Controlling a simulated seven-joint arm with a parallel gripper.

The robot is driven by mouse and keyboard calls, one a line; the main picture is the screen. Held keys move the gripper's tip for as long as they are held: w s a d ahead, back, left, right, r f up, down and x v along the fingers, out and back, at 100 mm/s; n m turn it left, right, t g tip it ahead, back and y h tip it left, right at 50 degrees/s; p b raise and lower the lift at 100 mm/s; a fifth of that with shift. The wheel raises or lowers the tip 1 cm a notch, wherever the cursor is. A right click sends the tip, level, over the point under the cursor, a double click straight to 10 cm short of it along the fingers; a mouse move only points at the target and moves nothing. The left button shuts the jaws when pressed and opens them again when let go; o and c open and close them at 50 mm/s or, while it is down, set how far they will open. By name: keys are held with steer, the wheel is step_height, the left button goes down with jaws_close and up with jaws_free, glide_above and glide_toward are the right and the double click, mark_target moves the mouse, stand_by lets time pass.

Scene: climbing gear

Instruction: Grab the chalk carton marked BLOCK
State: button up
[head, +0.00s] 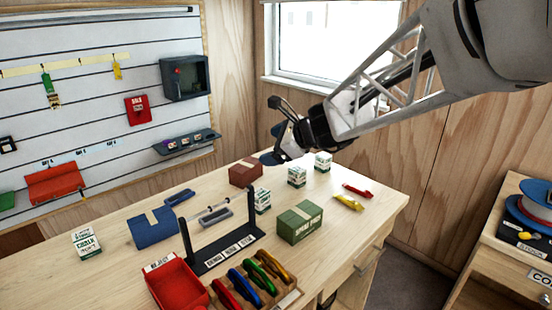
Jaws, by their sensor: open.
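Several small white-and-green chalk cartons stand upright on the wooden bench: one alone at the left (87,243), one behind the black rack (262,201), one near the bench's middle back (297,177) and one at the far back (323,162). The left one shows the word CHALK; the smaller marking is too small to read, so I cannot tell which is marked BLOCK. My gripper (272,132) is open and empty, above the back of the bench, pointing left, apart from all the cartons.
A brown box (244,175), green box (301,224), black rack (222,253), red bin (177,283), several coloured carabiners (256,277) and a blue pouch (153,230) crowd the bench (115,270). Red (358,190) and yellow (349,203) pieces lie at right. A slatted wall panel (100,85) stands behind.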

steer(key=w+a+f+m+t, duration=0.2)
steer(key=w+a+m, duration=0.1)
steer(key=w+m, duration=0.4)
glide_above(264, 195)
step_height(264, 195, down, 14)
steer(key=shift+w+r, duration=0.15)
steer(key=shift+r, duration=0.1)
steer(key=shift+y, duration=0.3)
steer(key=shift+f, duration=1.7)
steer(key=shift+f, duration=0.15)
